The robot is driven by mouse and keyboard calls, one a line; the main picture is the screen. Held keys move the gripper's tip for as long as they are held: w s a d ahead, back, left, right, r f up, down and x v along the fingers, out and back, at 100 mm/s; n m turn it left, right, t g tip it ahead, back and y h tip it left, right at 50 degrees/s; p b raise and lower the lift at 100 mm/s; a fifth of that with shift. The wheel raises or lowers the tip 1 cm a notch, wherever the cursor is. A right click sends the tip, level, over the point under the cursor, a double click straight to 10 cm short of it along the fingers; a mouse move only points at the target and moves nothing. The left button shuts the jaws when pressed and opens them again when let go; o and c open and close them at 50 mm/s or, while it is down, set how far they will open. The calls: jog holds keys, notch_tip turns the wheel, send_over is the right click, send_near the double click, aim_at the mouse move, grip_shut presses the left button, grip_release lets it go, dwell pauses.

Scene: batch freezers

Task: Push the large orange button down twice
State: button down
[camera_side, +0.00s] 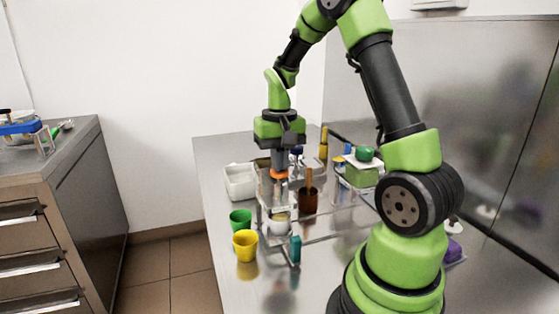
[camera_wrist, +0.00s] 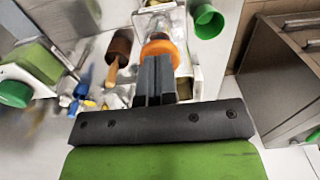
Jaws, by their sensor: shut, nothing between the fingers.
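The large orange button (camera_side: 279,175) sits on top of a small pale stand on the steel table. It also shows in the wrist view (camera_wrist: 160,47), right beyond my fingertips. My gripper (camera_side: 280,168) points straight down over the button, its dark fingers shut with nothing between them. In the wrist view the gripper (camera_wrist: 155,62) covers the near part of the button. The tips are at or very near the button's top; I cannot tell whether they touch it or whether it is pressed down.
A green cup (camera_side: 240,220) and a yellow cup (camera_side: 245,246) stand at the front left. A white bin (camera_side: 240,182) is left of the button. A green-lidded box (camera_side: 362,172) is farther right.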

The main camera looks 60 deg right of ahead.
dwell(0.3)
jog(key=shift+r, duration=2.15)
jog(key=shift+r, duration=0.1)
notch_tip(320, 180, up, 5)
jog(key=shift+f, duration=0.1)
jog(key=s+a+r+n+t+y, duration=0.1)
jog(key=s+a+r+n+t, duration=0.1)
jog(key=s+a, duration=0.3)
jog(key=s+a+r+n+t+y, duration=0.1)
jog(key=s+a+t, duration=0.4)
jog(key=a, duration=0.9)
jog(key=shift+s+r+n, duration=0.45)
jog(key=shift+s+n, duration=0.05)
jog(key=shift+n, duration=0.5)
